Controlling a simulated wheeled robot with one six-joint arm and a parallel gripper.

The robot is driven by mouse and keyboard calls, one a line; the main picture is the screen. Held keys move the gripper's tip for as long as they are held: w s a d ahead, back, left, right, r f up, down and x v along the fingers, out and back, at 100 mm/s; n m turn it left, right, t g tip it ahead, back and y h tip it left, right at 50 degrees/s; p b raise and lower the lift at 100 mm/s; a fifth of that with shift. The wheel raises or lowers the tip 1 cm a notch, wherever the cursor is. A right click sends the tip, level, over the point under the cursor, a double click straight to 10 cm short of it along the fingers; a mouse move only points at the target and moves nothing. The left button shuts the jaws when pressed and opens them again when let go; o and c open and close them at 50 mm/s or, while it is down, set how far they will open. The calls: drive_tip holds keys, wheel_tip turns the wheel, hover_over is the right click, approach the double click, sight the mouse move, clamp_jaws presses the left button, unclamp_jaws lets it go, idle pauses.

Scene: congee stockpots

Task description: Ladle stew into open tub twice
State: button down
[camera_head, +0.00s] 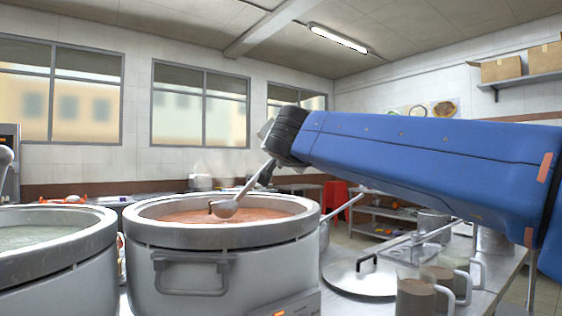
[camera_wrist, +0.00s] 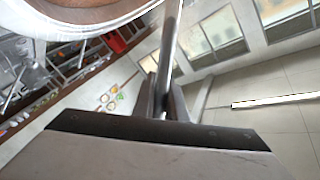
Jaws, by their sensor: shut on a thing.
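A large grey stockpot (camera_head: 186,265) holds reddish-orange stew (camera_head: 262,214) and stands in the middle of the head view. My gripper (camera_head: 265,176) is above the pot's right side and is shut on the handle of a metal ladle (camera_head: 226,208). The ladle slants down to the left, with its bowl at the stew's surface; I cannot tell how full it is. In the wrist view, my gripper (camera_wrist: 165,95) holds the ladle handle (camera_wrist: 170,45) between its fingers, and the pot's rim (camera_wrist: 95,32) shows at the top left. I cannot make out an open tub in either view.
A second pot (camera_head: 58,262) with pale greenish contents stands at the left. To the right are a round lid (camera_head: 360,280), several brown mugs (camera_head: 411,297) with pale handles, and another metal pot (camera_head: 433,226). A red stool (camera_head: 335,196) stands farther back.

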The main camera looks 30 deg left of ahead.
wheel_tip(320, 180, up, 8)
drive_tip(key=shift+r, duration=0.15)
idle(0.7)
idle(0.4)
drive_tip(key=shift+m+t, duration=0.3)
drive_tip(key=shift+m, duration=0.7)
